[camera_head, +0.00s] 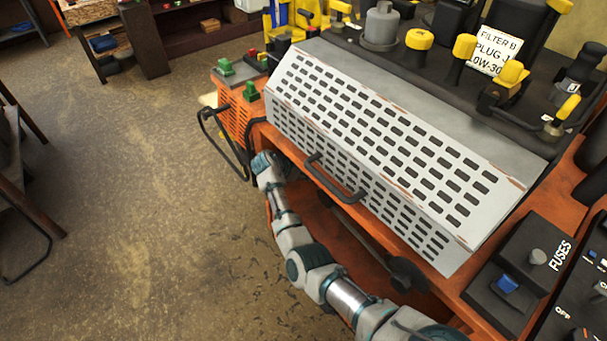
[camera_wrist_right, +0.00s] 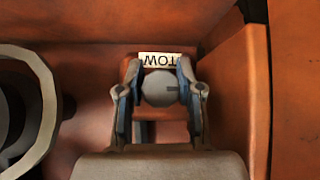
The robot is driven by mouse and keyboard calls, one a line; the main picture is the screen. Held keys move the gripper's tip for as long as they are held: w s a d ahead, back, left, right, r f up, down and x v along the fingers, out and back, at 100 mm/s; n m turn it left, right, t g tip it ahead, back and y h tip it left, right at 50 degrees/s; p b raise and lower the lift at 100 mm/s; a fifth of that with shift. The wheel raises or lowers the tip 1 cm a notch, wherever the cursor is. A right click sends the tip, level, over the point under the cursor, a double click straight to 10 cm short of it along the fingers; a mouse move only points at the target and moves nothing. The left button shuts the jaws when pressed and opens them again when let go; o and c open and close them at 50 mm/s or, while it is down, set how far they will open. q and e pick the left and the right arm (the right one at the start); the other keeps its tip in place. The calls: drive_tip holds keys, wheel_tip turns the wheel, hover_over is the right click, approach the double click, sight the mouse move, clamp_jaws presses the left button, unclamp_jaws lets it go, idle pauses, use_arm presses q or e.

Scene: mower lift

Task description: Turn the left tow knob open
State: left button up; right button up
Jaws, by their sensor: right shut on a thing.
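A round grey tow knob (camera_wrist_right: 160,88) sits on an orange panel in the right wrist view. A white label (camera_wrist_right: 160,59) reading TOW, upside down in this view, is just above it. A short dark mark on the knob's face lies horizontal, toward its right side. My right gripper (camera_wrist_right: 157,82) has one finger on each side of the knob and is shut on it. In the head view the right gripper (camera_head: 262,163) reaches to the lower left side of the orange mower (camera_head: 291,150); the knob is hidden there. My left gripper is not in view.
A perforated light grey cover (camera_head: 375,140) with a dark handle (camera_head: 335,178) lies above my right arm. A dark bent bar (camera_head: 222,145) stands out near the gripper. A pale ring (camera_wrist_right: 30,110) is left of the knob in the wrist view.

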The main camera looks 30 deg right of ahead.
drive_tip(key=shift+w+r, duration=0.2)
drive_tip(key=shift+r, duration=0.2)
drive_tip(key=o, duration=1.2)
drive_tip(key=shift+c, duration=0.2)
drive_tip(key=shift+s+f, duration=0.1)
drive_tip(key=shift+f, duration=0.05)
drive_tip(key=shift+a, duration=0.1)
drive_tip(key=w+v, duration=0.1)
drive_tip(key=v, duration=1.1)
drive_tip(key=shift+s, duration=0.5)
